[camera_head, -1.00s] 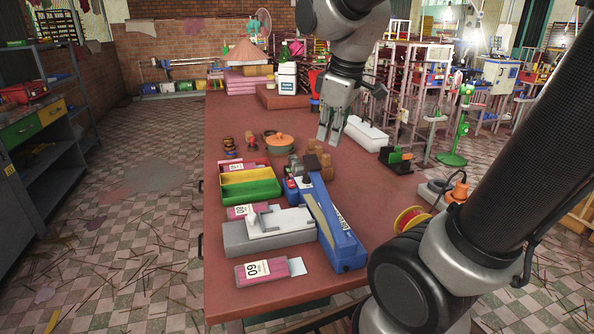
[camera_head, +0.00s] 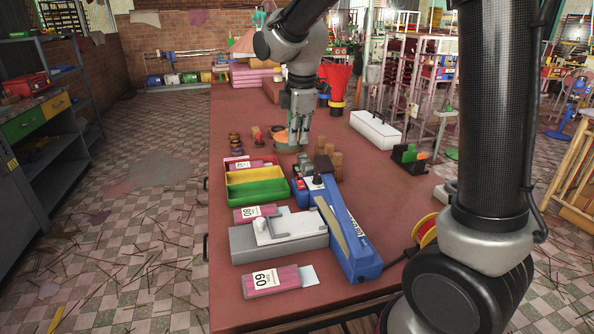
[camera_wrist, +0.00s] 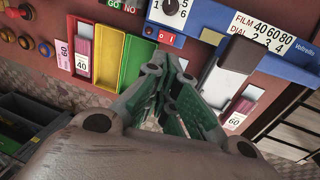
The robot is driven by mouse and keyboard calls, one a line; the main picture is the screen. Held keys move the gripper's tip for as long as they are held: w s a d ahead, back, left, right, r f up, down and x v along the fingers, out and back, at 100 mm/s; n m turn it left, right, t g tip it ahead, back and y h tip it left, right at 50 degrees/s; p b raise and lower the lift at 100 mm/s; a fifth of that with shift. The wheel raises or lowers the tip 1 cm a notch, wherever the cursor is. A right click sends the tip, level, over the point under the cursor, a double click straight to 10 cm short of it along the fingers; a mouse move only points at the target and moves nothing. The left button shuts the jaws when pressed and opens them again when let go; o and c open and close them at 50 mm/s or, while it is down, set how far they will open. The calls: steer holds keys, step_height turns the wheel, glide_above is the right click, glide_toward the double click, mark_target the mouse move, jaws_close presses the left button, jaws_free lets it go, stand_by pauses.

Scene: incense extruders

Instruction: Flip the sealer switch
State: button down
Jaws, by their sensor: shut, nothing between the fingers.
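The blue sealer (camera_head: 348,240) lies lengthwise on the red-brown table, with its dial end away from me. In the wrist view its front panel (camera_wrist: 205,53) shows a black dial (camera_wrist: 171,7) and a FILM DIAL label. The small red switch (camera_wrist: 165,35), marked "o" and "I", is on the panel below the dial. Its rocker position is too small to tell. My gripper (camera_head: 297,141) is shut and empty, above the table just beyond the sealer's dial end. In the wrist view its fingertips (camera_wrist: 168,60) point toward the switch, apparently apart from it.
Yellow and green trays (camera_head: 253,184) stand left of the sealer. A grey block with a white plate (camera_head: 280,228) and pink incense packs (camera_head: 275,280) lie near the front.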

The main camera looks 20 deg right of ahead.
mark_target(297, 189)
steer(key=w+f, duration=0.1)
steer(key=f, duration=0.8)
steer(key=w+f, duration=0.1)
steer(key=f, duration=0.3)
steer(key=shift+w+f, duration=0.3)
steer(key=shift+f, duration=0.05)
steer(key=shift+w+f+g, duration=0.2)
steer(key=shift+g, duration=0.1)
steer(key=shift+f, duration=0.1)
steer(key=shift+s, duration=0.95)
